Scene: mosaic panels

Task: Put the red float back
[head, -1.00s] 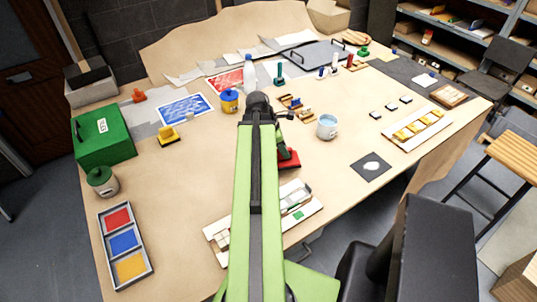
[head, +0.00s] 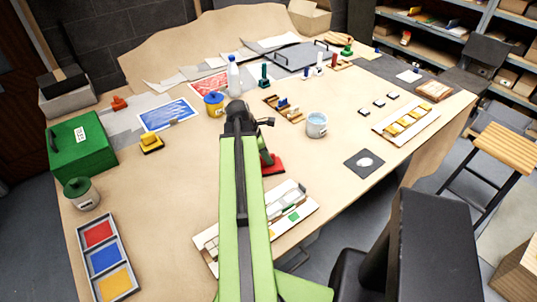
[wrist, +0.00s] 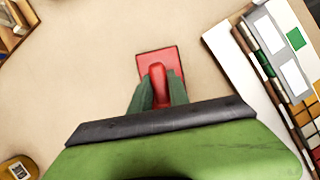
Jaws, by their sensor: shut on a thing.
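The red float (head: 273,165) is a flat red plate with a red handle. In the head view it is partly hidden behind my green arm. In the wrist view the float (wrist: 160,58) is near the middle. My gripper (wrist: 158,92) has its two dark green fingers closed on either side of the handle. I cannot tell whether the plate touches the table or is just above it. A yellow float (head: 151,143) stands at the left of the table, and an orange-red one (head: 120,103) is farther back.
A panel with tiles (head: 290,203) lies close in front of the float, at its right in the wrist view. A blue mosaic sheet (head: 162,115), green box (head: 85,145) and three-colour tray (head: 107,258) are on the left. Bare table lies left of my arm.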

